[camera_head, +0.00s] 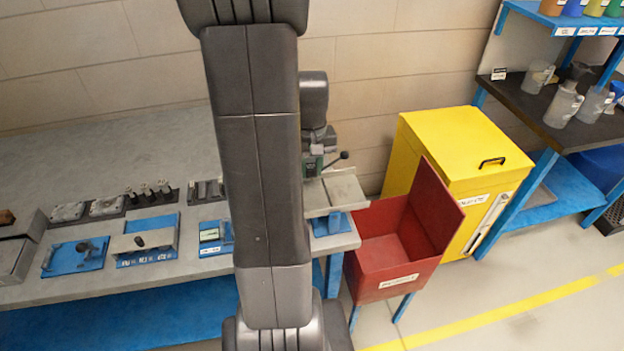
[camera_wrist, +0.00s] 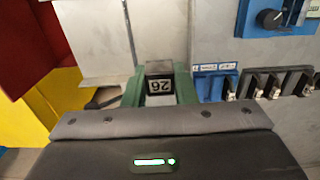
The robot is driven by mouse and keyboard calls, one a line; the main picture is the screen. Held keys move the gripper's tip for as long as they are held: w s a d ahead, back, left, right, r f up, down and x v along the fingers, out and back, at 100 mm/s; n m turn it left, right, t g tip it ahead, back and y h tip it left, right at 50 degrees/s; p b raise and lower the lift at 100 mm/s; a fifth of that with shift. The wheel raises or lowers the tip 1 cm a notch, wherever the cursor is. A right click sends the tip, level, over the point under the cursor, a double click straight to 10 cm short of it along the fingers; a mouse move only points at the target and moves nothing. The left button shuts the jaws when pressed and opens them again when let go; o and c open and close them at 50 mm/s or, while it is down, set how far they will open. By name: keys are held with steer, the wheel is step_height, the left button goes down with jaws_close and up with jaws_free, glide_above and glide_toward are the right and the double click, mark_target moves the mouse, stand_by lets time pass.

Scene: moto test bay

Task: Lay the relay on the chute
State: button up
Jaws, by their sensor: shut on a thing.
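The relay is a small dark block with a white label reading 26 (camera_wrist: 159,84); in the wrist view the label appears upside down. My gripper (camera_wrist: 160,92) is shut on it, with a green finger on each side. The chute (camera_head: 345,193) is a pale grey metal tray at the right end of the bench, beside the red bin. A pale panel that looks like the chute shows in the wrist view (camera_wrist: 90,40), up and left of the relay, apart from it.
The red bin (camera_head: 382,280) stands off the bench end, before a yellow cabinet (camera_head: 465,145). Blue fixtures (camera_head: 75,257) and racks of parts (camera_head: 150,195) line the bench. A shelf with bottles (camera_head: 565,105) is far right.

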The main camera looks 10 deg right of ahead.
steer(key=shift+f, duration=2.35)
steer(key=shift+f, duration=0.1)
steer(key=shift+f, duration=0.15)
steer(key=o, duration=1)
steer(key=shift+w+r, duration=0.1)
steer(key=shift+r, duration=0.65)
step_height(320, 180, up, 11)
steer(key=shift+r, duration=0.1)
